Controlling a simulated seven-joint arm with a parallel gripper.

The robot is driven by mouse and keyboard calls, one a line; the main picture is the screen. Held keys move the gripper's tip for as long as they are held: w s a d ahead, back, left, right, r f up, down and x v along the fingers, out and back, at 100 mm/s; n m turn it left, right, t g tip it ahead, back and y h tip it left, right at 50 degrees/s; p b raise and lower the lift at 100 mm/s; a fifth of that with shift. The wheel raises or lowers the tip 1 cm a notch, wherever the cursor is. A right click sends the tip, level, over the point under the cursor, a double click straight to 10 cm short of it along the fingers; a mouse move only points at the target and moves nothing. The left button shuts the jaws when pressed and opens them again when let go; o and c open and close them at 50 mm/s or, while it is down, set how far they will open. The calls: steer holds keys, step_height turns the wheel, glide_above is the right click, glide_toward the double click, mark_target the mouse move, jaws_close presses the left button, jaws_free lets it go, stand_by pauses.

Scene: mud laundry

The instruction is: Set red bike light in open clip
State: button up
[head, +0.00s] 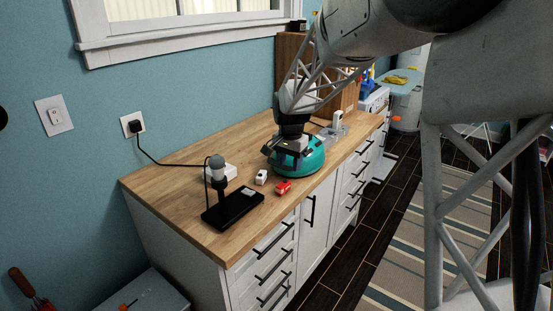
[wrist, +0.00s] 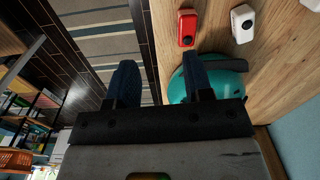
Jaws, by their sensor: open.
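The red bike light (head: 283,187) lies on the wooden counter near its front edge, in front of a teal helmet (head: 313,161). In the wrist view the red light (wrist: 187,28) is beyond my fingertips, nearer the right finger, and apart from both. My gripper (head: 287,154) is open and empty over the helmet in the head view. In the wrist view my gripper (wrist: 160,72) has its right finger in front of the helmet (wrist: 220,80) and its left over the floor. I cannot make out an open clip with certainty.
A white light (head: 261,177) lies beside the red one; it also shows in the wrist view (wrist: 243,24). A black stand (head: 233,209) with a grey-topped post and a cable stands at the counter's left end. The counter (head: 165,181) is bare at far left.

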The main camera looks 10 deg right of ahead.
steer(key=m, duration=0.1)
glide_above(283, 184)
steer(key=f, duration=0.4)
steer(key=shift+w+f, duration=0.2)
steer(key=shift+f, duration=0.2)
steer(key=shift+f, duration=3.8)
steer(key=c, duration=0.6)
steer(key=shift+r, duration=0.15)
